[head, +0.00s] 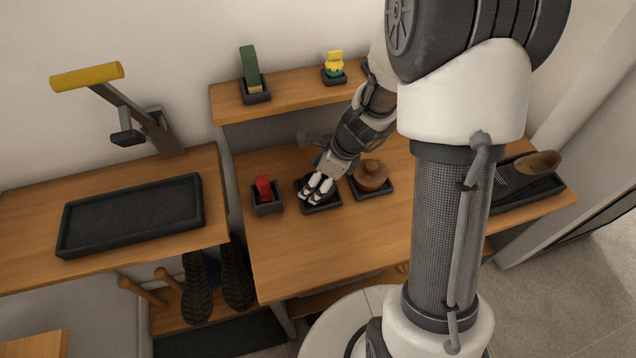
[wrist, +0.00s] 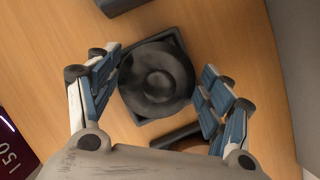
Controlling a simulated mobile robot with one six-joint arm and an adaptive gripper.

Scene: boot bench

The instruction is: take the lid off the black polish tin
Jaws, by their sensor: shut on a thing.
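The black polish tin, seen from above in the wrist view, shows its round dark lid (wrist: 157,82) with a raised knob in the middle. It sits in a square black tray (wrist: 173,36), which also shows in the head view (head: 333,206). My gripper (head: 318,194) points down over this tray and hides most of the tin in the head view. In the wrist view my gripper (wrist: 158,84) has its fingers on opposite sides of the lid and is shut on it. The lid looks level and seated; the tin body beneath is hidden.
A tray with a red item (head: 264,188) stands close left. A tray with a brown round item (head: 371,176) stands close right. An upper shelf (head: 290,97) holds a green item (head: 249,68) and a yellow one (head: 335,65). The bench front (head: 330,250) is clear.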

